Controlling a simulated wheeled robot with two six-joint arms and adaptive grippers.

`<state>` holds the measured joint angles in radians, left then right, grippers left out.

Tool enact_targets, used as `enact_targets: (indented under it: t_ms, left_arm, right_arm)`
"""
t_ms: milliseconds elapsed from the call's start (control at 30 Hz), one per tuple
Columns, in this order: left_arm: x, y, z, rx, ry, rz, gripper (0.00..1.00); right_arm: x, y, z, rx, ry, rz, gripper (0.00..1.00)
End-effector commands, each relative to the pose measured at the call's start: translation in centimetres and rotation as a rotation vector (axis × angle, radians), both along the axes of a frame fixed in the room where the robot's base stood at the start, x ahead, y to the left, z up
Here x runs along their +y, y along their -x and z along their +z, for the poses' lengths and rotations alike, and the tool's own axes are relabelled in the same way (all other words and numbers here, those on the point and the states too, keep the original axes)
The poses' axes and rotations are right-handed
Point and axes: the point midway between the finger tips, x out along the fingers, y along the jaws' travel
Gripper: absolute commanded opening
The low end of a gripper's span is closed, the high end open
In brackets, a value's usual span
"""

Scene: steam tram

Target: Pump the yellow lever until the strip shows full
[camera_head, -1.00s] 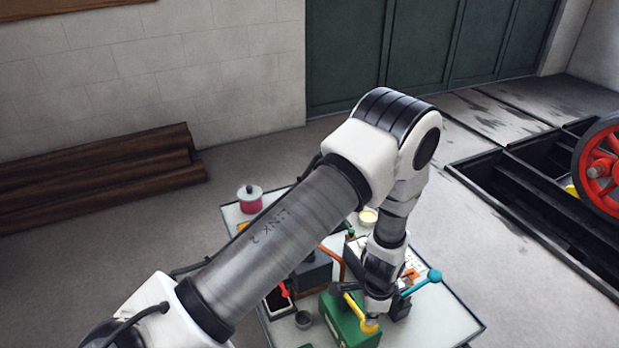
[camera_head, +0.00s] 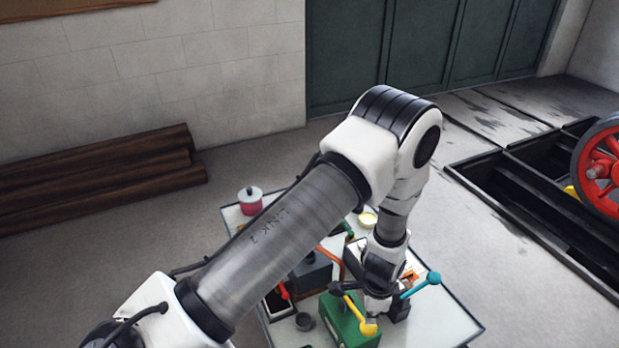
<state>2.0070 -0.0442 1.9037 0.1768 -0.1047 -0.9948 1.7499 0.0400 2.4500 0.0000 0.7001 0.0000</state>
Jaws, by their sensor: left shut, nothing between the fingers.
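The yellow lever (camera_head: 358,312) slants down to the right across a green box (camera_head: 340,325) on the table, its rounded yellow end lowest and nearest the front. My left gripper (camera_head: 377,305) points down right beside and behind the lever's lower end. It is shut with nothing in it. I cannot tell whether its fingertips touch the lever. The strip cannot be made out in this view. My right gripper is not in view.
A teal-knobbed lever (camera_head: 420,284) stands close right of my gripper. A red-knobbed lever (camera_head: 284,292) and a small dark cup (camera_head: 304,321) are to the left. The table's right front (camera_head: 440,318) is clear.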

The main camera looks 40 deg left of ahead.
Motion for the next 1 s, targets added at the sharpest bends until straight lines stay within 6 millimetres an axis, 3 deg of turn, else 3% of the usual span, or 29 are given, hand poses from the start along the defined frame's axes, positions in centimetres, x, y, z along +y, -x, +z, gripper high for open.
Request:
enact_targets:
  t_ms: [900,1000]
  left_arm:
    - [0.0,0.0,-5.2,0.001,0.001,0.0,0.0]
    - [0.0,0.0,-4.9,0.0,0.0,0.0,0.0]
  right_arm:
    - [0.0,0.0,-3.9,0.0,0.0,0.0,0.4]
    - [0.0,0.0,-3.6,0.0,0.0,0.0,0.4]
